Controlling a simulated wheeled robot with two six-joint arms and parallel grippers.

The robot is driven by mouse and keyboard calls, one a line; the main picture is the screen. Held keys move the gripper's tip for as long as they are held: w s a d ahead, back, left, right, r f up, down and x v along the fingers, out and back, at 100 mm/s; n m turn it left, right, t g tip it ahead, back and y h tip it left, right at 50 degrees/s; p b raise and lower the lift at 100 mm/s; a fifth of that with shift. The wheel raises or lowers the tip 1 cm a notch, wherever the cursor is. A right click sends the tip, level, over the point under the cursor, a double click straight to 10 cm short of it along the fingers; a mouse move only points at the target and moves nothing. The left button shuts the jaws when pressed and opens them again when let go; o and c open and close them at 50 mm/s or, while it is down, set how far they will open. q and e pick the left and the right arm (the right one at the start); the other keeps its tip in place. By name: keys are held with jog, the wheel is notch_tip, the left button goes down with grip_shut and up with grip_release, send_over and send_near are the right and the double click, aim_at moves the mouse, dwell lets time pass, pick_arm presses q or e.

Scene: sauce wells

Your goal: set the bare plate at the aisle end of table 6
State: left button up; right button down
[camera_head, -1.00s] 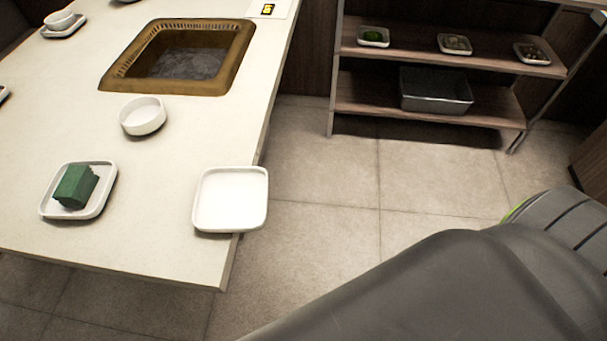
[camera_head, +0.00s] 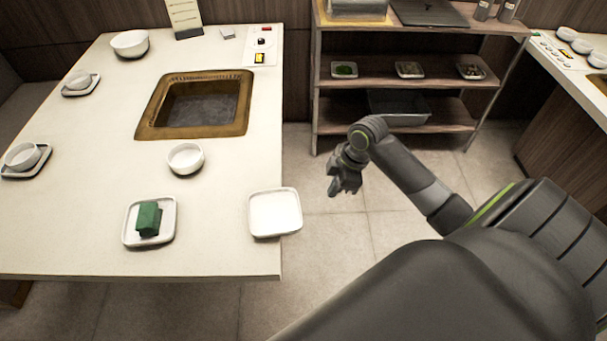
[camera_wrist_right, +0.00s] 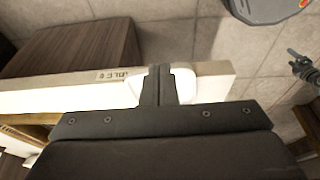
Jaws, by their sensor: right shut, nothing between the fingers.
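The bare white square plate (camera_head: 274,213) lies near the front right corner of the pale table (camera_head: 218,257). Its right side reaches past the table's long right edge. My right gripper (camera_head: 334,192) is shut and empty, up and to the right of the plate, apart from it in the head view. In the right wrist view its closed fingers (camera_wrist_right: 159,84) cover the middle of a white dish (camera_wrist_right: 185,84) at the table edge, likely this plate. A small dark jointed part (camera_wrist_right: 303,68) at the right edge there may be my left gripper; its jaws are too small to read.
A white plate with a green block (camera_head: 149,218) and a round white bowl (camera_head: 186,158) stand left of the bare plate. A sunken grill (camera_head: 197,104) lies behind. A wooden shelf (camera_head: 408,75) stands beyond the aisle. Open floor lies right of the table.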

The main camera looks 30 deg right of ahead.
aim_at(283, 215)
jog(key=w+a+f, duration=0.2)
jog(key=f, duration=0.3)
jog(key=w+a+f+p, duration=0.1)
jog(key=a+f, duration=0.2)
jog(key=f, duration=0.1)
jog(key=shift+w+a+f+p, duration=0.25)
jog(key=shift+w+f+p, duration=0.05)
jog(key=shift+w+f, duration=0.1)
jog(key=w+a, duration=0.2)
jog(key=a, duration=0.1)
jog(key=w+a+p, duration=0.1)
jog(key=a, duration=0.1)
jog(key=shift+w+a, duration=0.1)
